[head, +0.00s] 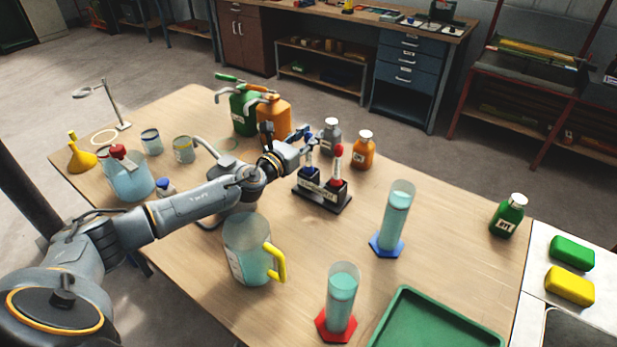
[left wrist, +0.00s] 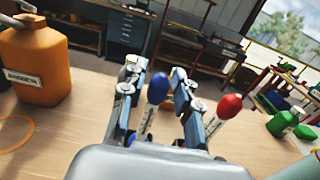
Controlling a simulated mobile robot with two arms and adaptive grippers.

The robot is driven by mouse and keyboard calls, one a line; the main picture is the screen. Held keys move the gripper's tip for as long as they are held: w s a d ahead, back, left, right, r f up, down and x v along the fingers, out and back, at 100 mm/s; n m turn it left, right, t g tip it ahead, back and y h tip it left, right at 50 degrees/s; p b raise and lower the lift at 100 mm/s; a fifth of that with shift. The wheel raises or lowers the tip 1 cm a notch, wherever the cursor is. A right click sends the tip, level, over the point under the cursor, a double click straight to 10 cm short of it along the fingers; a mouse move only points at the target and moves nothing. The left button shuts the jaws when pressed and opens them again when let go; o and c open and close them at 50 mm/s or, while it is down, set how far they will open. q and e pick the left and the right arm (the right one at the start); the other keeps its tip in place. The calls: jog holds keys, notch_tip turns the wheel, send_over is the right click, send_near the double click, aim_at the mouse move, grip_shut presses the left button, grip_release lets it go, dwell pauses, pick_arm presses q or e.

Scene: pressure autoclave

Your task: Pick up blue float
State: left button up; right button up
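The blue float (head: 309,153) stands upright in a dark two-place stand (head: 322,197), on the left side, beside the red float (head: 338,151). In the left wrist view, the blue float's bulb (left wrist: 158,88) shows between the two fingers of my left gripper (left wrist: 158,98), with gaps on both sides. The red float (left wrist: 230,106) is just outside the right finger. In the head view, my left gripper (head: 303,146) is at the blue float's upper end and partly covers it. It is open. My right gripper is not in view.
Green (head: 243,112) and orange (head: 273,120) jugs are at the back. A blue-based cylinder (head: 396,215), a red-based cylinder (head: 341,300) and a pitcher (head: 247,250) are in front.

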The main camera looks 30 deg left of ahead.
pick_arm(q)
grip_shut()
